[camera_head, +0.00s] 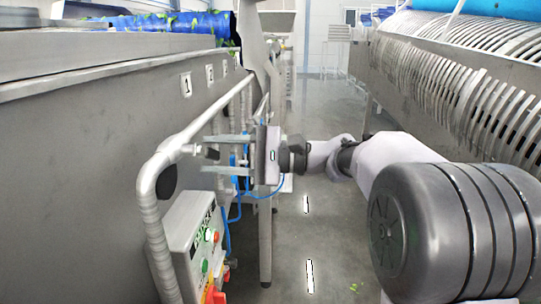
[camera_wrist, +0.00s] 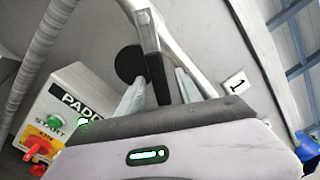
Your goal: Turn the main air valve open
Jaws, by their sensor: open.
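A dark lever (camera_wrist: 150,40), which looks like the air valve's handle, stands out from the side of the steel machine in the wrist view. A round black disc (camera_wrist: 130,63) shows beside it, on the machine wall. My gripper (camera_wrist: 160,78) is open, with one pale finger on each side of the lever's near part. Whether either finger touches the lever I cannot tell. The valve's body is mostly hidden there.
A bent steel rail (camera_head: 151,205) runs close by the gripper. Below is a control box (camera_head: 190,237) with buttons and a red switch (camera_wrist: 36,146). Blue hoses (camera_head: 228,225) hang beneath the gripper. A slatted machine (camera_head: 450,85) stands right; the aisle floor (camera_head: 330,215) between is mostly clear.

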